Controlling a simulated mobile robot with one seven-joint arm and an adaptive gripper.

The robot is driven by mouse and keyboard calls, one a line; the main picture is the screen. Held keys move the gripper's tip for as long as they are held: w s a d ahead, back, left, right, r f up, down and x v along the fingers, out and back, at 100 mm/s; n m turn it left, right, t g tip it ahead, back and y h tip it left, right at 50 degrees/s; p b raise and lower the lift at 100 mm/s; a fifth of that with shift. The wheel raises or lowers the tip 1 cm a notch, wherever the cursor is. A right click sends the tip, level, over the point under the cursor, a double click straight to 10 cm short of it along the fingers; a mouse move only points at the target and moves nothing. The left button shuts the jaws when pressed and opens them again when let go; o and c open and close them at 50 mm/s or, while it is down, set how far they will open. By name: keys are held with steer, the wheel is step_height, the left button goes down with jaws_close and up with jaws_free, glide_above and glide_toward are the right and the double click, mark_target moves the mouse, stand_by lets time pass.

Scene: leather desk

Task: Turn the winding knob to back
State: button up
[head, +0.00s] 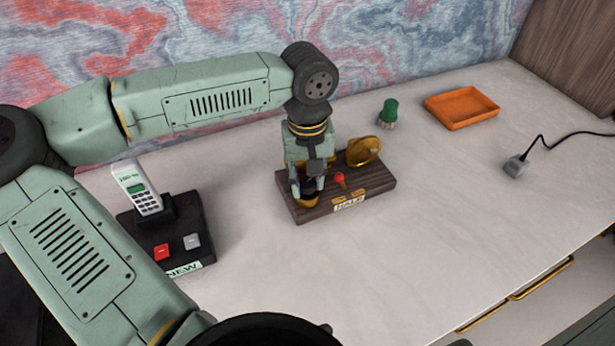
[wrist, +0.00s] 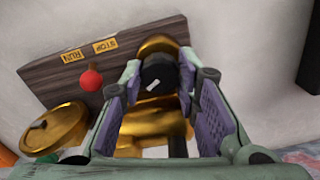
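A dark wooden board (head: 360,190) stands on the desk and carries brass parts. The winding knob (wrist: 157,73) is a black round knob with a short white mark, on a brass mount, in the wrist view. In the head view my gripper and arm hide most of it. My gripper (wrist: 160,68) comes down over the knob, with one purple-padded finger on each side. The fingers are apart and look open around it; whether the tips touch it is hard to tell. A red-tipped lever (wrist: 91,80) stands beside it, near STOP and RUN labels (wrist: 105,45).
A brass dish (head: 363,151) sits on the board's back right. A phone base (head: 185,215) with a white handset stands left. A green-topped item (head: 389,111), orange tray (head: 462,107) and cabled grey block (head: 516,166) lie right. The desk's front right is clear.

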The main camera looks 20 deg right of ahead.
steer(key=c, duration=0.6)
steer(key=shift+f+b, duration=0.1)
steer(key=shift+b, duration=0.3)
